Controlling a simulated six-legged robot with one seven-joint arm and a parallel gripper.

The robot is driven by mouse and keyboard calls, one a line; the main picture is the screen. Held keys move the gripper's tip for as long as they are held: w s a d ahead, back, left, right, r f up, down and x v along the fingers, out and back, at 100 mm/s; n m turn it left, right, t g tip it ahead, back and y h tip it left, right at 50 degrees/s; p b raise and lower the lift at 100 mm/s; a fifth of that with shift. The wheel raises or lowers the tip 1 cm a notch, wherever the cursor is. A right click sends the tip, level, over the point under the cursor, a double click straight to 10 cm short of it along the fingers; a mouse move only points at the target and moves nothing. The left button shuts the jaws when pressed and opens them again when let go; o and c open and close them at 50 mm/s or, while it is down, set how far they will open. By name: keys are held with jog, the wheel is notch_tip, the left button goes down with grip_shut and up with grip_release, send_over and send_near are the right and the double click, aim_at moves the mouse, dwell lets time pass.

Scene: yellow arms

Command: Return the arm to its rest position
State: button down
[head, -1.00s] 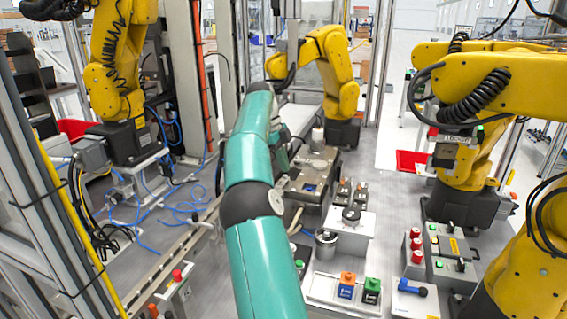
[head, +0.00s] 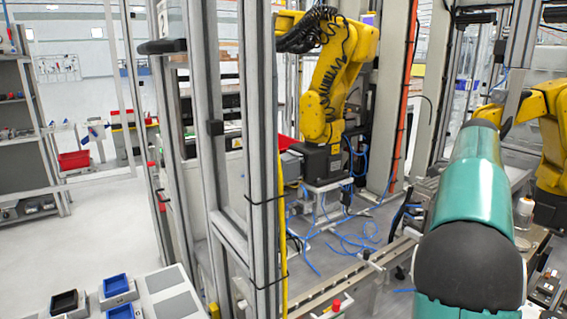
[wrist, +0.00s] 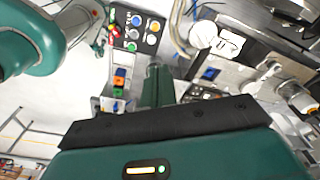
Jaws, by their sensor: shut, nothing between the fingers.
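My teal arm (head: 470,210) stands at the right of the head view, its dark rounded joint close to the camera. My gripper (wrist: 157,72) shows in the wrist view, its narrow fingers together and empty beyond the dark green housing with a small light. The gripper is hidden in the head view. Part of my own arm also shows at the upper left of the wrist view. The gripper points toward a panel of coloured buttons (wrist: 137,30) and seems apart from it; the distance is hard to tell.
A yellow robot arm (head: 335,75) stands behind metal frame posts (head: 262,150) in the head view. Another yellow arm (head: 553,130) is at the right edge, partly behind my arm. Blue bins (head: 116,286) sit at the lower left. Open floor (head: 110,225) lies at the left.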

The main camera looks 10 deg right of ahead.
jog(key=s+a+n+t+y, duration=0.1)
jog(key=s+a+n+t, duration=0.15)
jog(key=a+n, duration=0.6)
jog(key=s+a+n+t, duration=0.1)
jog(key=s+a+n, duration=0.3)
jog(key=a, duration=0.9)
jog(key=s+a+f+n+t, duration=0.1)
jog(key=s+a+f+n, duration=0.3)
jog(key=s+a+n, duration=0.2)
jog(key=s+a+f+n+t, duration=0.1)
jog(key=s+a+f+n, duration=0.3)
jog(key=a, duration=0.6)
jog(key=s+n, duration=0.2)
jog(key=shift+f+n+t, duration=0.2)
jog(key=shift+n+t, duration=0.15)
